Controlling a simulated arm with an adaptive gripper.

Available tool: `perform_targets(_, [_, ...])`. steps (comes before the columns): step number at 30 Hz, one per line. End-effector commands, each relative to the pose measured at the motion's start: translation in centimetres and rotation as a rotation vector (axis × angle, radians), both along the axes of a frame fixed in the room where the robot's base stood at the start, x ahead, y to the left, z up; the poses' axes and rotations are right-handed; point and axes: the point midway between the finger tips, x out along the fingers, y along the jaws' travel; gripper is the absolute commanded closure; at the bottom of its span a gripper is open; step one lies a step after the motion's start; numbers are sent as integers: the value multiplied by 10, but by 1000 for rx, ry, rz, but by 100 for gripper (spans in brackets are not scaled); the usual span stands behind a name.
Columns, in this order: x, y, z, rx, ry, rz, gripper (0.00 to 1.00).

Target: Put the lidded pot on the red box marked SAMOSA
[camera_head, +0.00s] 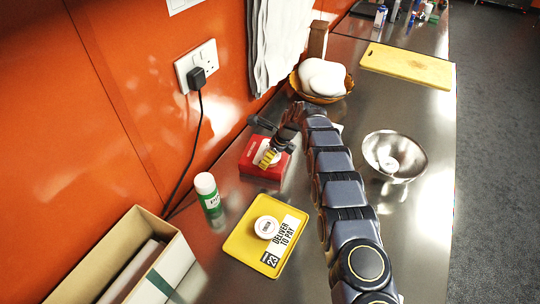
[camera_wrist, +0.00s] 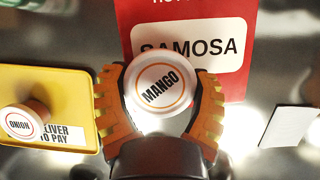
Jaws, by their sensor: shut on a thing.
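The white lidded pot marked MANGO (camera_wrist: 152,92) is between the two orange-padded fingers of my gripper (camera_wrist: 158,74), which is shut on it. In the wrist view the pot overlaps the near edge of the red box marked SAMOSA (camera_wrist: 185,22). Part of the word SAMOSA is hidden behind the pot. In the head view the red box (camera_head: 251,168) lies near the orange wall, and my gripper (camera_head: 267,158) is over it. I cannot tell whether the pot touches the box.
A yellow tray (camera_head: 238,246) holds another small pot, marked ONION (camera_wrist: 19,122). A green-and-white bottle (camera_head: 208,194) stands left of it. A steel bowl (camera_head: 418,152) is right of my arm. A basket (camera_head: 340,97) is behind, and an open cardboard box (camera_head: 183,257) is front left.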

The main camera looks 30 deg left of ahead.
Motion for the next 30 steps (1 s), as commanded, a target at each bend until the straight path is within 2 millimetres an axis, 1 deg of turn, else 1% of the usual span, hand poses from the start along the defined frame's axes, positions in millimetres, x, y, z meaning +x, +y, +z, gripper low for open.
perform_targets(1, [0, 0, -1, 0, 0, 0, 30])
perform_targets(2, [0, 0, -1, 0, 0, 1, 17])
perform_targets(3, [0, 0, -1, 0, 0, 1, 0])
perform_targets(11, [0, 0, 0, 0, 1, 0, 0])
perform_targets(16, [0, -4, 10, -2, 2, 0, 0])
perform_targets(20, [1, -10, 31, 1, -2, -1, 0])
perform_targets(27, [0, -29, 78, 1, -2, 0, 0])
perform_targets(30, [0, -36, 94, 1, -3, -1, 0])
